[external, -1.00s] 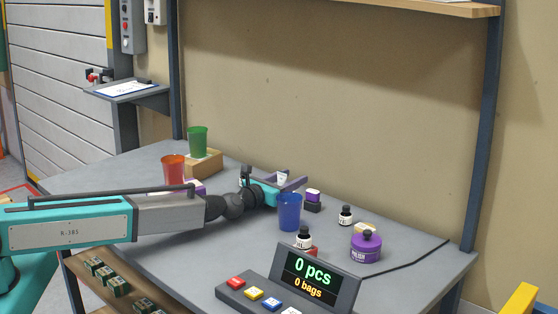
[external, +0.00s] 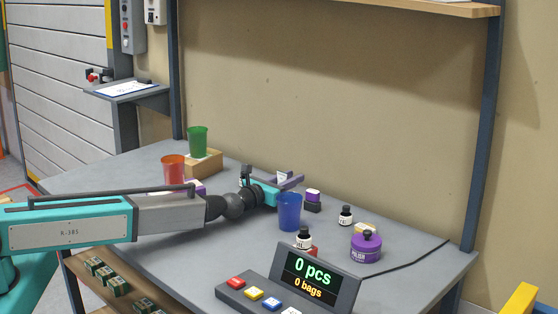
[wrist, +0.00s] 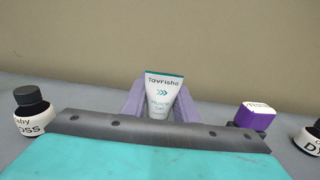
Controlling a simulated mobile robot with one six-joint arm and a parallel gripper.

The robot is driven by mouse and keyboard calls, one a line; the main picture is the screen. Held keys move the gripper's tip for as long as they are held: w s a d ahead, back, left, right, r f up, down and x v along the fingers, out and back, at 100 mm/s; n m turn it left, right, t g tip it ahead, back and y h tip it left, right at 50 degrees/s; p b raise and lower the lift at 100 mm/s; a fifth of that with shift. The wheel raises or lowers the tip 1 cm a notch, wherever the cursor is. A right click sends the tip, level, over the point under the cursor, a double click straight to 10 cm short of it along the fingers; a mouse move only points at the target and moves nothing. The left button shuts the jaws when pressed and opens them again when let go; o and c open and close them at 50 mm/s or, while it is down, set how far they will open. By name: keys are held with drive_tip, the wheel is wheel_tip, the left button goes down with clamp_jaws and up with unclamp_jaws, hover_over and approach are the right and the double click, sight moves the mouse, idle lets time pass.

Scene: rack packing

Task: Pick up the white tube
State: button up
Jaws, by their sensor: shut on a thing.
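The white tube (wrist: 160,93) has a teal edge and dark lettering and stands upright between my gripper's purple fingers in the wrist view. Its lower part is hidden by the front edge of my gripper. My gripper (wrist: 158,102) is shut on the tube, with one finger on each side. In the external view my gripper (external: 287,182) is low over the far middle of the bench, behind the blue cup, and the tube (external: 282,177) shows as a small white patch between the fingers. I cannot tell whether the tube still touches the bench.
A blue cup (external: 289,213) stands just in front of my gripper. A purple-and-white box (external: 313,194) is close on the right. Black-capped bottles (external: 345,216) and a purple jar (external: 366,246) stand further right. Red (external: 173,170) and green (external: 197,141) cups are left. A display (external: 317,274) is in front.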

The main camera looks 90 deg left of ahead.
drive_tip(key=shift+r, duration=0.15)
drive_tip(key=shift+r, duration=1.45)
drive_tip(key=shift+s+d+r, duration=0.1)
drive_tip(key=shift+s+r, duration=0.1)
drive_tip(key=s+a+r+b+v, duration=0.1)
drive_tip(key=s+a+b+v, duration=0.1)
drive_tip(key=v, duration=1.3)
drive_tip(key=shift+r, duration=0.2)
drive_tip(key=shift+s+d, duration=0.1)
drive_tip(key=shift+d, duration=0.05)
